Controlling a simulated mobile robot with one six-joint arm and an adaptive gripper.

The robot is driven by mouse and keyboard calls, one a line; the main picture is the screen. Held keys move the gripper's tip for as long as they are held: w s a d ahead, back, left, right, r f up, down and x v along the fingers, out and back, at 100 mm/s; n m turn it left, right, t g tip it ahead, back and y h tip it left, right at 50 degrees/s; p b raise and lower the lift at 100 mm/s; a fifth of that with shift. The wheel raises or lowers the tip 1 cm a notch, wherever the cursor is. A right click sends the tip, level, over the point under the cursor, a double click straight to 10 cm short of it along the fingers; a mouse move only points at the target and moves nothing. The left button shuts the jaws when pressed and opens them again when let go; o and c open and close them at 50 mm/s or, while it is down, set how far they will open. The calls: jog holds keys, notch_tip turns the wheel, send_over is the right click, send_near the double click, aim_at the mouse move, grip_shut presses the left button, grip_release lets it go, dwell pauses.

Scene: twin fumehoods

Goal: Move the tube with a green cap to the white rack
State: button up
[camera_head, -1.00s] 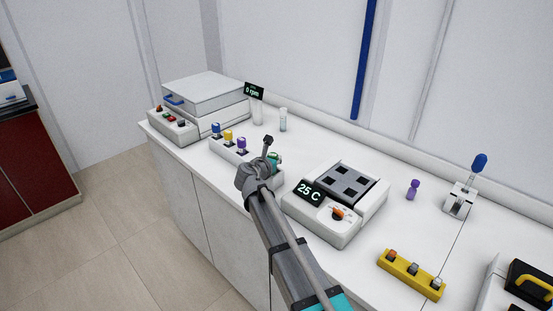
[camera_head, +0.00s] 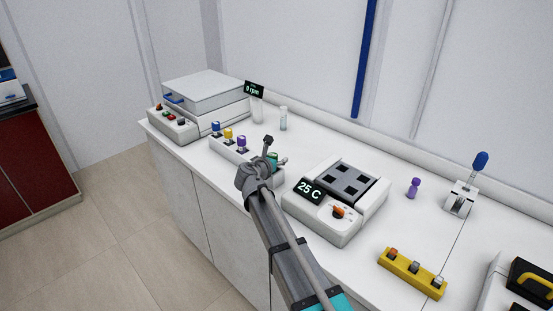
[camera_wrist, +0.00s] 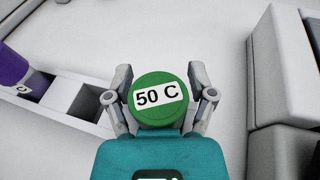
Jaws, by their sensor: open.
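The green cap (camera_wrist: 160,98), labelled "50 C", sits between the two fingers of my gripper (camera_wrist: 160,85) in the wrist view. The fingers are open on either side of it, and the cap hides the tube below. The white rack (camera_wrist: 97,107) runs from the left up to the cap, with empty slots beside a purple-capped tube (camera_wrist: 17,70). In the head view, my gripper (camera_head: 274,162) is at the right end of the white rack (camera_head: 228,153), largely hidden by my wrist. The tube appears to stand at that end of the rack; its seating is hidden.
The rack also holds blue-capped (camera_head: 216,128) and yellow-capped (camera_head: 228,135) tubes. A heater block reading 25 C (camera_head: 320,215) stands close on the right. A lidded box machine (camera_head: 205,93) is at the far left. A yellow rack (camera_head: 410,272) is at the front right.

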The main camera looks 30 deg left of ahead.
jog(key=shift+r, duration=0.15)
notch_tip(320, 180, up, 12)
jog(key=p, duration=1.3)
dwell(0.6)
dwell(0.7)
